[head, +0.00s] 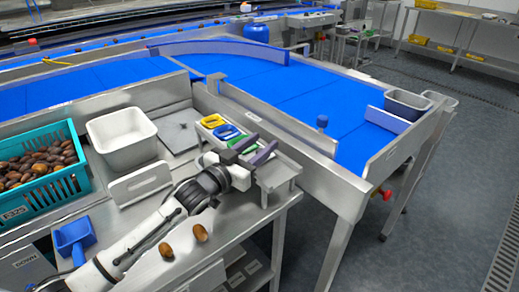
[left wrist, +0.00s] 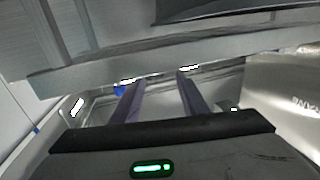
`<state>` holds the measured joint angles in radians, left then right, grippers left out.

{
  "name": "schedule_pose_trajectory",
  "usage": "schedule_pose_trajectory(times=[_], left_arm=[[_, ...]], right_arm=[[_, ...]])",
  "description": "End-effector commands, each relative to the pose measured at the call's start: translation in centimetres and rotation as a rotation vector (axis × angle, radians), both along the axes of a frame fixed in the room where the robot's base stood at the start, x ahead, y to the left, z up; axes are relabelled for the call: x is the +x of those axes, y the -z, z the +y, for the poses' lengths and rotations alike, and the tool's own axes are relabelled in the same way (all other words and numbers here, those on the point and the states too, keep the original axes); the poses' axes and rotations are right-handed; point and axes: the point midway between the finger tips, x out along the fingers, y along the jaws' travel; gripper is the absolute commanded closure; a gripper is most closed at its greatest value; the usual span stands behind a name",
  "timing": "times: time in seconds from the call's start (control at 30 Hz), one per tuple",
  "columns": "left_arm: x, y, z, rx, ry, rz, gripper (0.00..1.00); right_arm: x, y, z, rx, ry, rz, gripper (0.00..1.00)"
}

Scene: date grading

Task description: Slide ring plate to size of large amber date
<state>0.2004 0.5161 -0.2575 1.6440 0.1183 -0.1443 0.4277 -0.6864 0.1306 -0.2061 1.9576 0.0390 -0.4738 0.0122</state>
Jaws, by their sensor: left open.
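The ring plate shows in the head view as a row of coloured rings, yellow (head: 212,121), blue (head: 228,132) and green (head: 244,145), on a metal holder at the bench's back edge. My left gripper (head: 257,147) is at the green end of the row, its two purple fingers apart. It partly covers that end, and I cannot tell whether it touches the plate. The left wrist view shows the fingers (left wrist: 158,84) spread with nothing clear between them. Two amber-brown dates, one (head: 200,232) larger-looking or nearer the arm and one (head: 166,250), lie on the bench front. My right gripper is out of view.
A teal crate (head: 62,209) of dates stands at the left beside a white bin (head: 100,127). The blue conveyor (head: 270,80) with metal walls runs behind.

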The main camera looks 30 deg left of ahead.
Motion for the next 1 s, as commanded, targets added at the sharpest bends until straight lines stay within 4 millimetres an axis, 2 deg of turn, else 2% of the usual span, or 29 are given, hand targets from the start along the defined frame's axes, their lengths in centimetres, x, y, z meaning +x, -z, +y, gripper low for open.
schedule_pose_trajectory(times=[0.03, 0.2, 0.4, 0.57, 1.0], left_arm=[[0.0, -1.3, 0.0, 0.002, 0.001, -0.005, 0.60], [0.0, -4.8, 0.1, 0.003, 0.000, -0.006, 0.60], [0.1, -7.5, 0.1, 0.002, -0.002, -0.004, 0.60], [0.0, -8.1, 0.2, 0.001, -0.002, 0.000, 0.60], [0.0, -8.2, 0.1, 0.001, -0.002, -0.001, 0.60]], right_arm=[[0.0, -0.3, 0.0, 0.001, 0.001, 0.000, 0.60], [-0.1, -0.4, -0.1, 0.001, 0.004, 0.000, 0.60], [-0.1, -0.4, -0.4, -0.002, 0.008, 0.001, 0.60], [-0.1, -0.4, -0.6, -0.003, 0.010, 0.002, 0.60], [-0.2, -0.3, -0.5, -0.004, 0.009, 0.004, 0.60]])
